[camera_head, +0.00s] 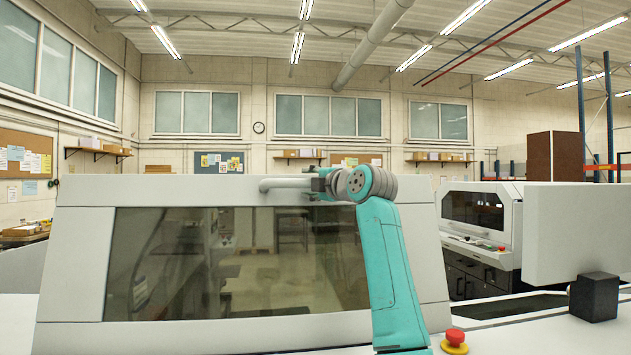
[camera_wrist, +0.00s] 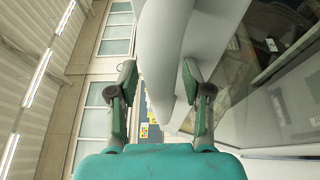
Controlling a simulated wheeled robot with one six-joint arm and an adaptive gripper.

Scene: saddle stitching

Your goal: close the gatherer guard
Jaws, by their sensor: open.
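The gatherer guard (camera_head: 75,250) is a large light grey panel with a dark tinted window (camera_head: 235,265), filling the middle of the head view. It leans back slightly; I cannot tell how far it stands from its shut position. A grey bar handle (camera_head: 280,184) runs along its top edge. My gripper (camera_head: 322,182) is at the handle's right part, partly hidden by my wrist. In the wrist view, my gripper (camera_wrist: 160,72) is open, with one finger on each side of the pale handle (camera_wrist: 160,30). Whether the fingers touch it is unclear.
A red emergency button (camera_head: 455,337) on a yellow base sits at the lower right. A black block (camera_head: 594,297) and a large light grey panel (camera_head: 575,232) stand at the right. Another white machine (camera_head: 480,215) is behind. The space above the guard is clear.

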